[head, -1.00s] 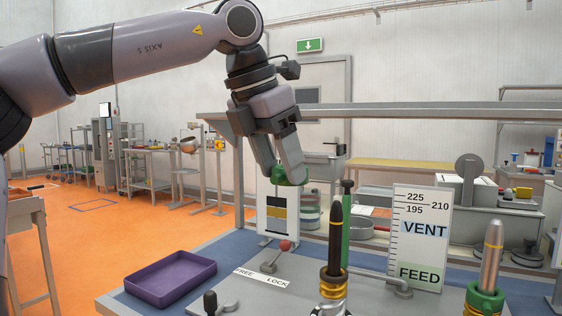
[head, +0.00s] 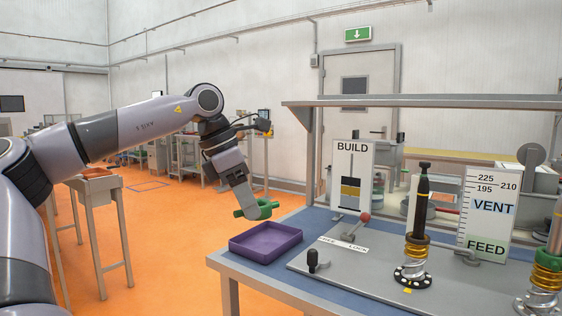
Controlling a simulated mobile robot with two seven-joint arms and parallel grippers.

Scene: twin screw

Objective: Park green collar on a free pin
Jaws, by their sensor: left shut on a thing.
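My left gripper (head: 252,207) is shut on the green collar (head: 241,211). It holds the collar in the air, just past the far left corner of the purple tray (head: 262,254) as seen in the head view. The fingers hide part of the collar. A dark screw (head: 421,206) stands upright on the bench plate, with yellow and dark rings (head: 416,247) around its lower part. A second post at the right edge carries another green ring (head: 549,257) above a yellow one. I cannot make out a bare pin. My right gripper is not in view.
A BUILD card (head: 352,160) and a VENT/FEED card (head: 485,220) stand on the bench. A red-knobbed lever (head: 363,218) and a black-knobbed handle (head: 313,258) rise from the plate. A grey stand (head: 98,188) is at left. The orange floor between stand and bench is open.

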